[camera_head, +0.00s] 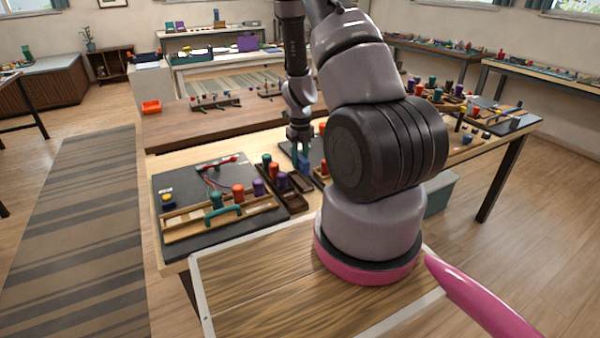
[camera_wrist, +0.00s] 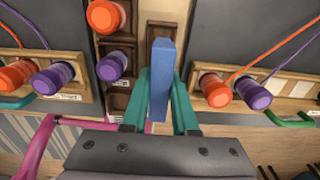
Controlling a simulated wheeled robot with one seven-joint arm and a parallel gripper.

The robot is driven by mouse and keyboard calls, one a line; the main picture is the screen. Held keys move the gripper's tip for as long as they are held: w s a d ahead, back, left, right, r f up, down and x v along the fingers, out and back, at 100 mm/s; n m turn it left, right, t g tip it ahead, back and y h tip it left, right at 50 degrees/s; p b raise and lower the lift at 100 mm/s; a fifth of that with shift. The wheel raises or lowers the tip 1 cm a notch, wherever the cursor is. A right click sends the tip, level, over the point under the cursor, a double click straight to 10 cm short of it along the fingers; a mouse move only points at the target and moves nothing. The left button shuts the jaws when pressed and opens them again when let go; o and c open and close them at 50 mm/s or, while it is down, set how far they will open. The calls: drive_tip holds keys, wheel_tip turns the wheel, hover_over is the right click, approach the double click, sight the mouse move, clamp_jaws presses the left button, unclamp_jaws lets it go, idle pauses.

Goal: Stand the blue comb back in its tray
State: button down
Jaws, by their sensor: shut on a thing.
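In the wrist view my gripper (camera_wrist: 160,92) has its two teal fingers closed on the sides of the blue comb (camera_wrist: 161,62). The comb is a plain narrow blue bar that points away from the gripper. The brown wooden tray (camera_wrist: 147,18) lies below and beyond it, with spools in its left cells; the comb hides part of its right side. I cannot tell whether the comb touches the tray. In the head view my gripper (camera_head: 303,152) and the small blue comb (camera_head: 304,166) are just behind the dark tray (camera_head: 297,204), partly hidden by shadow and size.
A black board (camera_head: 180,186) with a wooden rack (camera_head: 190,228) of spools and a teal handle lies left of the tray. In the wrist view another rack with orange and purple spools (camera_wrist: 215,90) stands right of the comb, with cords running up from it.

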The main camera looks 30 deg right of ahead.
sight(300, 170)
wheel_tip(300, 170, down, 4)
drive_tip(key=shift+f, duration=0.1)
idle(0.4)
